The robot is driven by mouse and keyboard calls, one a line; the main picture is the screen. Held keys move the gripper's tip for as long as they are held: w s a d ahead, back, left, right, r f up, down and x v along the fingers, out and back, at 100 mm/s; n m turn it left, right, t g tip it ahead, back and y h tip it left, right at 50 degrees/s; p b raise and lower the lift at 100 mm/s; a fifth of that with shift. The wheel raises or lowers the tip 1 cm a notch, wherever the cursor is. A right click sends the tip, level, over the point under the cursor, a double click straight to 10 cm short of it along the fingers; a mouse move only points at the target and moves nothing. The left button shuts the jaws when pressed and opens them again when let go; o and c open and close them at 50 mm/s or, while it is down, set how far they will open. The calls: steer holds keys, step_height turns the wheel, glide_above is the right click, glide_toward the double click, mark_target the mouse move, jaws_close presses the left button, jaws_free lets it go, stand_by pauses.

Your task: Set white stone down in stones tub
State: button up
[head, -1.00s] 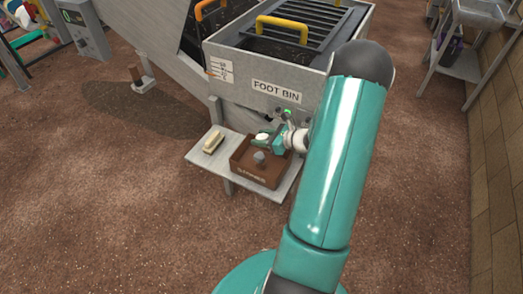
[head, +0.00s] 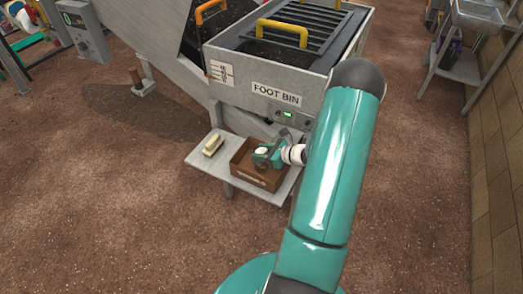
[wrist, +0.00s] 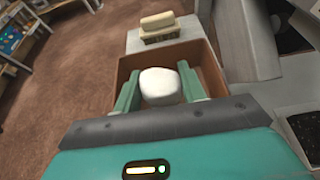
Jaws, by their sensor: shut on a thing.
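The white stone (wrist: 160,86) is held between the two fingers of my gripper (wrist: 160,90) in the wrist view. My gripper is shut on it. In the head view the white stone (head: 261,151) shows at the left end of my gripper (head: 264,154), over the brown stones tub (head: 237,167). The tub's walls also show around my fingers in the wrist view (wrist: 127,66). I cannot tell whether the stone touches the tub's floor. The grey stone inside the tub is hidden behind my gripper in the head view.
The tub stands on a grey shelf (head: 203,164) below the foot bin (head: 270,72). A cream-topped brush (head: 213,145) lies left of the tub and also shows in the wrist view (wrist: 160,27). The bin's panel is close behind my gripper.

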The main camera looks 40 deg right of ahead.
steer(key=shift+f, duration=0.15)
steer(key=o, duration=1)
